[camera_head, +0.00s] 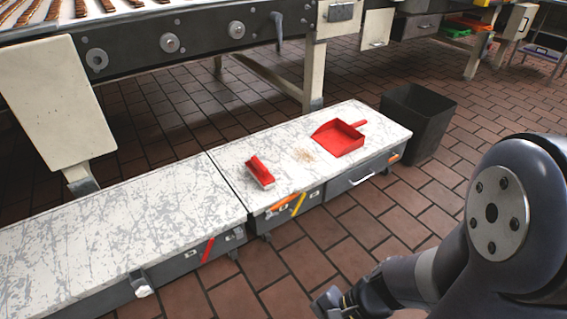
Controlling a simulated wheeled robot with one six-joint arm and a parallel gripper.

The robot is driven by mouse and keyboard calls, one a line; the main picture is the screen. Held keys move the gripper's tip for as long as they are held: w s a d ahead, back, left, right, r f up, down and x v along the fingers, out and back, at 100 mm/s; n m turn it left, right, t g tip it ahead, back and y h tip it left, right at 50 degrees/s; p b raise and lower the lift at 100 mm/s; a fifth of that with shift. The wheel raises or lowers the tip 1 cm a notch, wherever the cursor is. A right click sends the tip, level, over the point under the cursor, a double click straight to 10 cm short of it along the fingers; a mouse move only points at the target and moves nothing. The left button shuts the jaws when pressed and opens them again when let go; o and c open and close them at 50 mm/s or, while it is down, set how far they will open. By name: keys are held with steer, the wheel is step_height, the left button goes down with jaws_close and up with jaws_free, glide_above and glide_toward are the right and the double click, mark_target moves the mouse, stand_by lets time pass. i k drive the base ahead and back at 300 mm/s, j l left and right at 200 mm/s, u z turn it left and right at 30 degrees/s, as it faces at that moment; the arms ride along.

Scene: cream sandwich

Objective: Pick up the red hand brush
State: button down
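The red hand brush (259,169) lies on the white scratched top of the low bench, near the seam between its two sections. It is small in the picture, with a paler edge along its lower side. My gripper (326,303) is at the bottom of the picture, low in front of the bench and well apart from the brush. It is dark and partly cut off by the lower edge, so I cannot see whether its fingers are open or shut.
A red dustpan (338,139) lies on the bench (374,117) right of the brush, with brown crumbs (306,155) between them. A dark bin (419,112) stands at the bench's right end. A conveyor machine (130,52) stands behind. Tiled floor (345,240) is clear in front.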

mark_target(260, 172)
steer(key=i+j+u, duration=0.25)
steer(key=i, duration=0.45)
steer(key=i+l+u, duration=0.1)
steer(key=i+u, duration=0.15)
steer(key=i, duration=0.5)
